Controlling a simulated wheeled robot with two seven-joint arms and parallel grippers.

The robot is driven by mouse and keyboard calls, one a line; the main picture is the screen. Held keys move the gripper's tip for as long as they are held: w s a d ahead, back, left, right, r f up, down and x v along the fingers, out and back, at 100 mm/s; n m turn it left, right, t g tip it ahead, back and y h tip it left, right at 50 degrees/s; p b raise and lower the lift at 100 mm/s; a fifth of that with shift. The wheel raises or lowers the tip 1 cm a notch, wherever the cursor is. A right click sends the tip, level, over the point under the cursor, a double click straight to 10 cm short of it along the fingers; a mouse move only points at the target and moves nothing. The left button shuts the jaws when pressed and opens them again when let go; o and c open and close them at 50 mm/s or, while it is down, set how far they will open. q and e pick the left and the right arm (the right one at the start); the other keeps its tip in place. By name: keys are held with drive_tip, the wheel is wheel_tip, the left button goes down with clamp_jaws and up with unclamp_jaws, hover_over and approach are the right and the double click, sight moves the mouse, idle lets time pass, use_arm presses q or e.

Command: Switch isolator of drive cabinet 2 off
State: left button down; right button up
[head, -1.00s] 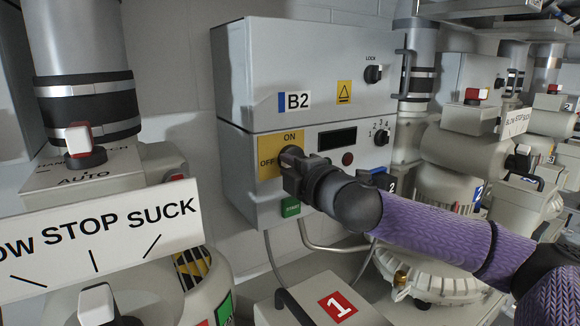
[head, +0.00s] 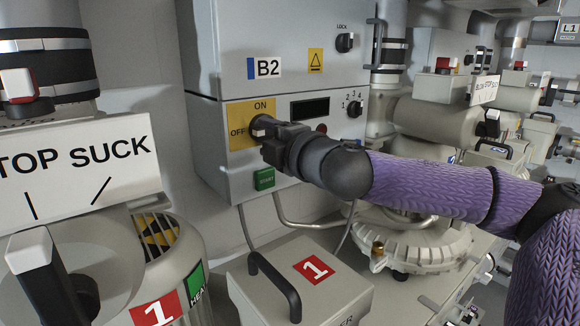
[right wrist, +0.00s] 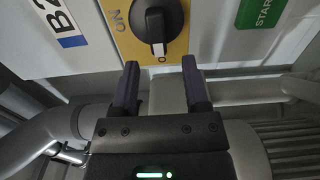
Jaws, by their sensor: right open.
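The drive cabinet marked B2 (head: 215,70) is a light grey wall box. Its isolator is a black rotary knob (head: 260,122) on a yellow plate (head: 239,113) marked ON and OFF. In the right wrist view the knob (right wrist: 157,20) has a white pointer, aimed at the lettering on the OFF side, away from ON. My right gripper (head: 272,138) is in front of the plate, partly covering it and the knob in the head view. In the right wrist view its two fingers (right wrist: 160,70) are spread and empty, with the knob beyond the tips. My left gripper is not in view.
A green START button (head: 264,179) is under the plate. A display (head: 310,108) and a selector (head: 354,108) are to the right. A grey box marked 1 (head: 333,290) with a black handle stands below. A STOP SUCK sign (head: 80,160) and knobs fill the left foreground.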

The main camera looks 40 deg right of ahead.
use_arm(q)
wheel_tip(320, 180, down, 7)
drive_tip(key=b, duration=0.5)
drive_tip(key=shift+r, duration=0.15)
use_arm(e)
drive_tip(key=s, duration=0.7)
drive_tip(key=shift+s+a, duration=0.15)
drive_tip(key=shift+a, duration=0.3)
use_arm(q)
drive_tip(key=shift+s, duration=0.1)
